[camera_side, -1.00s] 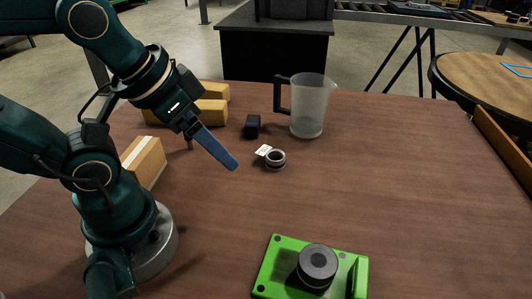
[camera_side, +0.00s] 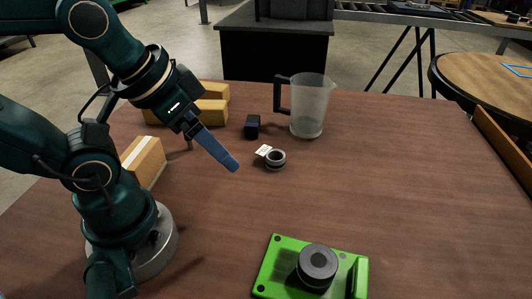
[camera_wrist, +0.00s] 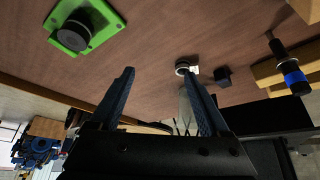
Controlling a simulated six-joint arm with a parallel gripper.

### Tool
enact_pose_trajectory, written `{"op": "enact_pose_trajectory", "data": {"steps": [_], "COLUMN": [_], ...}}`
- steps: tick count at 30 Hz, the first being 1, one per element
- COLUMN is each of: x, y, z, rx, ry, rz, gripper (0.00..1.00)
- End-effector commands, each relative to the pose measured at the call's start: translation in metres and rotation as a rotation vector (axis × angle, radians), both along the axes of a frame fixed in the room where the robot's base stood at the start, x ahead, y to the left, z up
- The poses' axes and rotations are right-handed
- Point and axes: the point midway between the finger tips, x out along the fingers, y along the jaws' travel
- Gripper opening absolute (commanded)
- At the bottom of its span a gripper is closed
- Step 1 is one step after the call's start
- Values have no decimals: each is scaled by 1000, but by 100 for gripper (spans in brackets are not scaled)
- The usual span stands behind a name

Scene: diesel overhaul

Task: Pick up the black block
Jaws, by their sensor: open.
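The black block (camera_side: 252,126) is a small dark cube standing on the brown table, left of the clear jug's handle in the side view. It also shows in the wrist view (camera_wrist: 223,78), to the right of my gripper's right finger. My gripper (camera_side: 236,166) hangs above the table to the lower left of the block in the side view, apart from it. In the wrist view my gripper (camera_wrist: 165,85) has its two blue fingers spread wide with nothing between them.
A grey ring part (camera_side: 275,158) with a white tag lies in front of the block. A clear jug (camera_side: 308,108) stands close to the block's right. Cardboard boxes (camera_side: 144,160) lie at the left. A green plate (camera_side: 268,284) with a round part is in front. The table's right is clear.

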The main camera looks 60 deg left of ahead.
Motion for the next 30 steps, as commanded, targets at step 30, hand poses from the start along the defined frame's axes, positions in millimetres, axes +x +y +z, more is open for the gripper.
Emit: {"op": "enact_pose_trajectory", "data": {"steps": [30], "x": [216], "y": [99], "z": [39], "rx": [-120], "ry": [-850], "rz": [625], "gripper": [80]}}
